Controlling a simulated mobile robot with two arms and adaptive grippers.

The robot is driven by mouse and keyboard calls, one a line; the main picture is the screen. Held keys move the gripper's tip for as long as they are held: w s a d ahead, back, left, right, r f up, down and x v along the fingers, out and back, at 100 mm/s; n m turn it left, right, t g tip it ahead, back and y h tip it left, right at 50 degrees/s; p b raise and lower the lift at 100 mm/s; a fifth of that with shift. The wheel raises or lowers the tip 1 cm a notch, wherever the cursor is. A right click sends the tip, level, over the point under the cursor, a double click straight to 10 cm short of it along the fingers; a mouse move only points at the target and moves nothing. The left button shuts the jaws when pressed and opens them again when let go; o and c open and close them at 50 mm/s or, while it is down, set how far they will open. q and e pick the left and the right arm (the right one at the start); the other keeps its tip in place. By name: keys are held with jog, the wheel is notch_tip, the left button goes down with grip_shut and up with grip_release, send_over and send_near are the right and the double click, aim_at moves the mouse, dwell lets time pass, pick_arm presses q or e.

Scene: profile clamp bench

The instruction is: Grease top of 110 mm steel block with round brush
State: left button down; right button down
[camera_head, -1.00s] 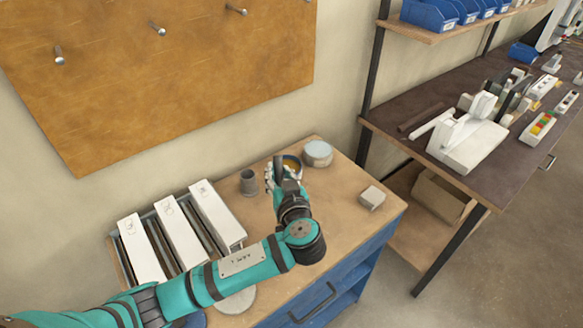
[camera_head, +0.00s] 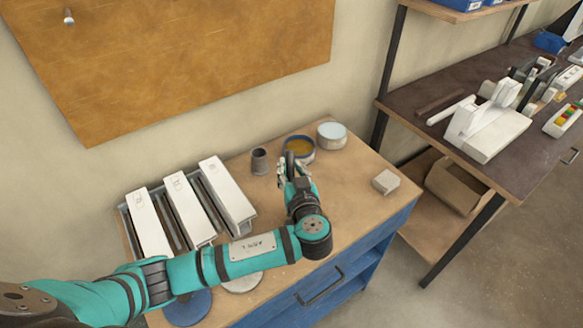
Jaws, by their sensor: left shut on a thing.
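My left gripper (camera_head: 288,174) is beside the near side of an open round tin (camera_head: 306,157) with yellow-brown grease (camera_head: 301,146) inside. It is shut on a dark, slim thing (camera_head: 291,160), which I take for the round brush; its tip is hard to make out against the tin. Three long pale blocks with small markings lie side by side in a rack at the left: one (camera_head: 149,222), a middle one (camera_head: 188,207) and one (camera_head: 226,194). I cannot tell which is the 110 mm one. My right gripper is out of view.
A small pale block (camera_head: 385,182) lies at the right of the wooden bench top (camera_head: 345,200). A blue disc (camera_head: 187,308) lies at the front. A dark table (camera_head: 425,98) stands at right.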

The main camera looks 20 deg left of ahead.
pick_arm(q)
jog(key=shift+f+b, duration=0.75)
jog(key=shift+b, duration=0.05)
dwell(0.4)
jog(key=shift+d, duration=0.1)
